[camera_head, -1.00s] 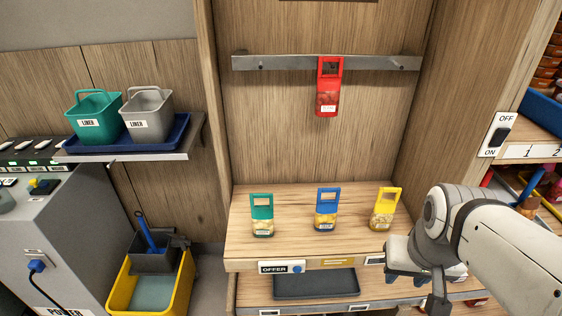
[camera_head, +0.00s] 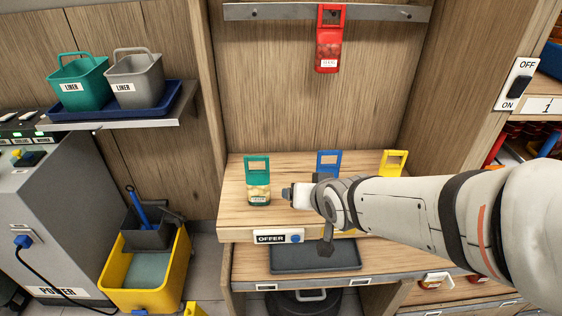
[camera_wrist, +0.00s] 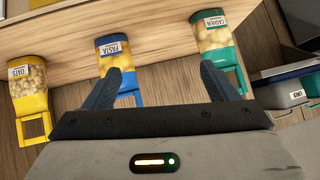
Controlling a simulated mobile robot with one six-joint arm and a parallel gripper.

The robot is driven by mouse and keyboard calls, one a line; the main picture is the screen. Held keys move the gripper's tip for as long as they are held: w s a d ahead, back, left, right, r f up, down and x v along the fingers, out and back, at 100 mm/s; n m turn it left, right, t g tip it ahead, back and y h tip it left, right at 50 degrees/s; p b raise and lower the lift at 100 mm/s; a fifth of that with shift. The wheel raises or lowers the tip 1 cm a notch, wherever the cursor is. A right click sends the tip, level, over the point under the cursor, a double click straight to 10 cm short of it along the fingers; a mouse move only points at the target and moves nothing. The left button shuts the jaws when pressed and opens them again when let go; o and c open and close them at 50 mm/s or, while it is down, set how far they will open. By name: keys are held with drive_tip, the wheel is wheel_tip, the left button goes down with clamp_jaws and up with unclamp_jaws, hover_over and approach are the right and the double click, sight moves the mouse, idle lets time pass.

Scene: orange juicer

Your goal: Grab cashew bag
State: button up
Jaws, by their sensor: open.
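The cashew bag (camera_head: 257,186) is a clear pouch of pale nuts with a green top and handle. It stands upright at the left of the wooden shelf. In the wrist view, where things look turned over, the cashew bag (camera_wrist: 214,38) is at upper right with its label showing. My gripper (camera_head: 288,193) is just right of the bag in the head view, apart from it. In the wrist view my gripper (camera_wrist: 160,80) is open and empty. Its right finger overlaps the cashew bag's green handle in the picture, and its left finger overlaps the blue bag's handle.
The blue pasta bag (camera_head: 328,163) and yellow oats bag (camera_head: 392,163) stand to the right, partly hidden by my arm. A red bag (camera_head: 329,45) hangs from the metal rail (camera_head: 270,12). A dark tray (camera_head: 310,258) lies below. Left of the cashew bag the shelf is clear.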

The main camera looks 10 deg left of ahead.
sight(258, 194)
drive_tip(key=a+f+t+b, duration=0.1)
drive_tip(key=a, duration=0.1)
drive_tip(key=w+a+f+t+b, duration=0.1)
drive_tip(key=a+f+t+b, duration=0.1)
drive_tip(key=a, duration=0.1)
drive_tip(key=w+a+f+t+b, duration=0.1)
drive_tip(key=a+f, duration=0.1)
drive_tip(key=shift+a+f+y+b, duration=0.2)
drive_tip(key=shift+a+y+b, duration=0.1)
drive_tip(key=shift+a+b, duration=0.1)
drive_tip(key=a+f+t+b, duration=0.1)
drive_tip(key=s+a+t+b, duration=0.1)
drive_tip(key=a+t+b, duration=0.1)
drive_tip(key=shift+s+f+t+h, duration=0.15)
drive_tip(key=shift+f+t+h, duration=0.15)
drive_tip(key=shift+f+h, duration=0.1)
drive_tip(key=shift+s+a+f+t+h+b, duration=0.15)
drive_tip(key=shift+s+a+t+h+b, duration=0.2)
drive_tip(key=shift+s+t+b, duration=0.3)
drive_tip(key=w, duration=0.2)
drive_tip(key=w+a, duration=0.1)
drive_tip(key=w, duration=0.4)
drive_tip(key=shift+w+a+r, duration=0.2)
drive_tip(key=shift+a+r, duration=0.05)
drive_tip(key=shift+a, duration=0.15)
drive_tip(key=shift+c, duration=0.2)
